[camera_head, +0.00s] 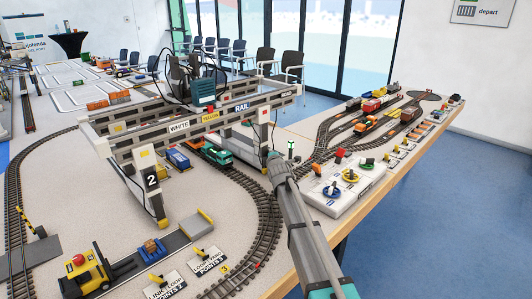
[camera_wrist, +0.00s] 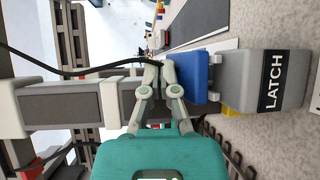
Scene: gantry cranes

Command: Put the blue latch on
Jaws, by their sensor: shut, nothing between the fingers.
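In the wrist view the blue latch (camera_wrist: 199,77) is a flat blue block against a grey box marked LATCH (camera_wrist: 275,80), with a bit of yellow beside it. My gripper (camera_wrist: 160,67) is shut and empty. Its fingertips are just left of the blue latch in that view; I cannot tell whether they touch it. In the head view my gripper (camera_head: 276,158) is low beside the right leg of the gantry crane (camera_head: 262,132). The latch cannot be made out there.
A black cable (camera_wrist: 75,71) runs close to my fingertips, and a grey crane beam (camera_wrist: 65,103) lies left of them. A control panel (camera_head: 345,188) with coloured knobs is right of my arm. Train track (camera_head: 268,225) curves left of it. A teal locomotive (camera_head: 216,154) stands under the crane.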

